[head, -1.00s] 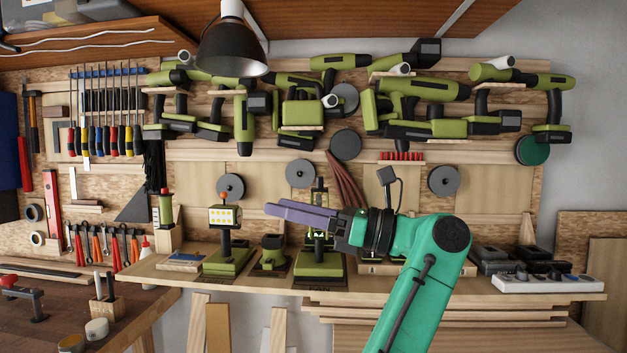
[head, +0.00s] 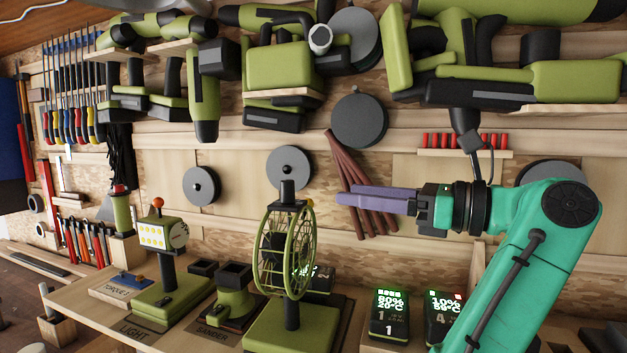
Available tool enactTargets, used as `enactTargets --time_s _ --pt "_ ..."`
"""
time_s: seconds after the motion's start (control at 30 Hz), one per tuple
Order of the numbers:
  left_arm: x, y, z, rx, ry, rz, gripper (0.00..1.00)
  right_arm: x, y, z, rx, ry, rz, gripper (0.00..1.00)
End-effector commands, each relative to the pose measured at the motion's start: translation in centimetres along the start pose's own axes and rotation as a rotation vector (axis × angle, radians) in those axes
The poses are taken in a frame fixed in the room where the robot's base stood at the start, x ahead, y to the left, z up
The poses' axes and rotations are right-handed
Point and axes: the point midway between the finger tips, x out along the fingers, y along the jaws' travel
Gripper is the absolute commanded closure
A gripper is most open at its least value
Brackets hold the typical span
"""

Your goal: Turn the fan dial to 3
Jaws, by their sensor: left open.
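The green fan (head: 285,250) stands upright on a green base (head: 292,328) on the bench shelf, its round wire cage turned nearly edge-on. I cannot make out its dial or any number on it. My left gripper (head: 345,197), with purple fingers, points left, just right of the top of the fan cage. It looks apart from the fan, and it is open with nothing seen between the fingers, which are viewed side-on. My right gripper is out of view.
Left of the fan stand a sander (head: 234,292) and a lamp (head: 158,237) on a base labelled LIGHT. Two chargers with lit displays, one here (head: 389,312), stand to the right. Power tools and discs (head: 290,168) hang on the wall behind.

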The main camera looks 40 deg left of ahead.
Motion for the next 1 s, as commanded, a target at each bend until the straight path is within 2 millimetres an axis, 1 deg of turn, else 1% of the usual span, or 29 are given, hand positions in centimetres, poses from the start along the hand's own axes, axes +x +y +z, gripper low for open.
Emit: enactTargets --time_s 0.07,0.17,0.27,0.3,0.37,0.47,0.5,0.6,0.67,0.73,0.97,1.0 --pt "0.5 0.0 0.0 -0.002 0.002 0.002 0.42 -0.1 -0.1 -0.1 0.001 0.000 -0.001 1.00" --pt "2.1 0.0 0.1 -0.002 0.002 0.003 0.42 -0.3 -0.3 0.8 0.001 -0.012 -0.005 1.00" --pt "4.6 0.0 0.2 -0.001 0.002 0.004 0.42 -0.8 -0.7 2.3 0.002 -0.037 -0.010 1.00" --pt "5.7 0.1 0.2 -0.002 0.001 0.005 0.42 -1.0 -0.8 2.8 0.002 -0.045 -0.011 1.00" --pt "7.4 0.1 0.3 -0.001 0.001 0.006 0.42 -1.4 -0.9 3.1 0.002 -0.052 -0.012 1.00" --pt "10.0 0.1 0.3 0.000 0.000 0.005 0.42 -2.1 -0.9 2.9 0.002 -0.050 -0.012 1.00" --pt "11.0 0.1 0.3 0.000 -0.001 0.005 0.42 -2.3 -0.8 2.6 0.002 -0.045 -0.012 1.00" --pt "13.0 0.1 0.3 0.000 0.000 0.004 0.42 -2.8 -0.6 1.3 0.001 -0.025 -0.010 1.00" --pt "13.8 0.0 0.2 0.000 -0.001 0.002 0.42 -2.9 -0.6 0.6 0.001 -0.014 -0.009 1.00" --pt "14.3 0.1 0.2 -0.001 -0.002 0.001 0.42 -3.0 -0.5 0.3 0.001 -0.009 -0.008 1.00" --pt "14.5 0.0 0.0 -0.001 -0.001 0.000 0.42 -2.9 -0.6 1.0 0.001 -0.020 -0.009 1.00" --pt "14.5 0.0 0.0 -0.001 -0.001 0.000 0.46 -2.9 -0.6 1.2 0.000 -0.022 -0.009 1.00"
